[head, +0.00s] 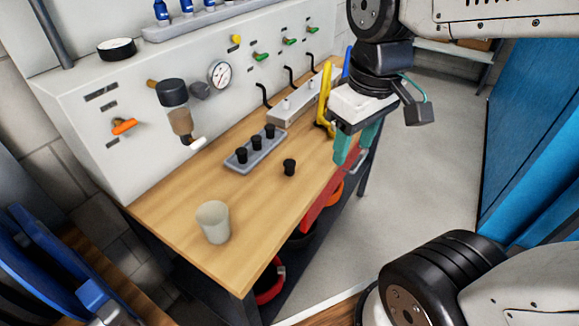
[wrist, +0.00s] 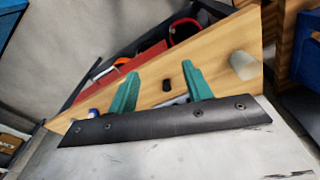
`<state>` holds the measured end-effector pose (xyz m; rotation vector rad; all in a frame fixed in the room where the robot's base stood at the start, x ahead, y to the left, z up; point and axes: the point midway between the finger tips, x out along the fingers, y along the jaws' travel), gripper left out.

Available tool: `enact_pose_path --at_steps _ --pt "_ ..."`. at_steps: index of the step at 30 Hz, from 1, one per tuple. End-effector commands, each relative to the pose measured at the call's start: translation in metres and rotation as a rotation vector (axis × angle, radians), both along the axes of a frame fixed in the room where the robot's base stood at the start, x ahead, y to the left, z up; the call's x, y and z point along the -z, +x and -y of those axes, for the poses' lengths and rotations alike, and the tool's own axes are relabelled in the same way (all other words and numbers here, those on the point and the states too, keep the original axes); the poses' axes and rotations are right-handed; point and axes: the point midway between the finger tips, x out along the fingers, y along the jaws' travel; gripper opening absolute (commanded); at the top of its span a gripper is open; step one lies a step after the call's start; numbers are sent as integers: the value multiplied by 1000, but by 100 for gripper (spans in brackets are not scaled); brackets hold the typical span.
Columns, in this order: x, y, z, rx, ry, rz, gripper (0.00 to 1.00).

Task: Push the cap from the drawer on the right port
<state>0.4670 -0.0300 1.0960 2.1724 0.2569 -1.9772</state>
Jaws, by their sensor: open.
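My gripper (head: 352,150) has teal fingers, open and empty, beyond the bench's right edge near the red drawer (head: 318,208). In the wrist view the fingers (wrist: 163,94) stand apart, with a loose black cap (wrist: 168,86) beyond them. This cap (head: 289,167) stands on the wooden bench top, beside a grey tray (head: 237,166) with three more black caps. A grey block (head: 287,114) behind has two small pale stubs; I cannot tell whether these are the ports. The drawer's inside and any cap in it cannot be made out.
A pale cup (head: 213,222) stands near the bench's front; it also shows in the wrist view (wrist: 244,65). A yellow handled item (head: 325,97) stands close to my gripper. The wall panel (head: 100,150) carries a gauge and valves. Floor right of the bench is clear.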

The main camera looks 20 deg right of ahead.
Motion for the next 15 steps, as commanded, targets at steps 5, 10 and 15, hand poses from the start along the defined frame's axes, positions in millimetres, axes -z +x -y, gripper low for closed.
enact_pose_path --at_steps 5,10,15 --pt "24 69 -7 -355 -24 -42 50" --pt "61 130 -16 -694 -40 -66 50" --pt "99 172 -23 -952 -47 -81 50"
